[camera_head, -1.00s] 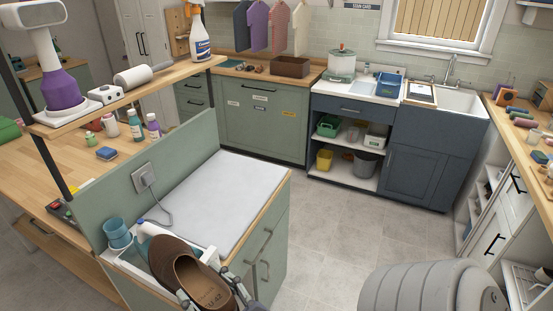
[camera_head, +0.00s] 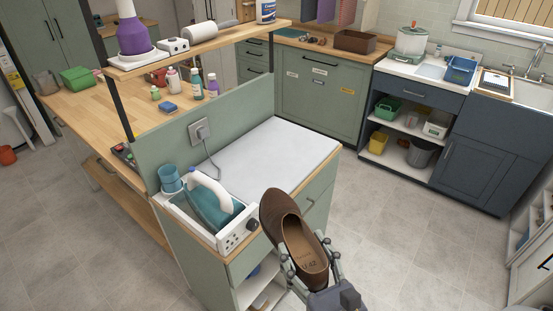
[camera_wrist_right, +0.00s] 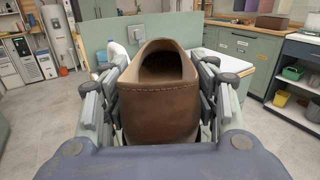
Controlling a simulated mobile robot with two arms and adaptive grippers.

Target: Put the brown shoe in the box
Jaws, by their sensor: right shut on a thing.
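The brown shoe (camera_head: 290,232) is in my right gripper (camera_head: 309,262) in the head view, off the counter's near right corner. The gripper is shut on the shoe's heel end, and the toe points away from me. In the right wrist view the shoe (camera_wrist_right: 160,112) fills the middle between the fingers, with its opening facing up. A brown open box (camera_head: 355,42) stands on the far wooden counter in the head view; its inside is mostly hidden. My left gripper is not in view.
A teal iron (camera_head: 215,203) sits in a white holder (camera_head: 238,232) beside the shoe, near a blue cup (camera_head: 170,178). The white ironing pad (camera_head: 265,155) behind is clear. Open grey floor (camera_head: 400,230) lies to the right. A shelf (camera_head: 200,50) stands at the left.

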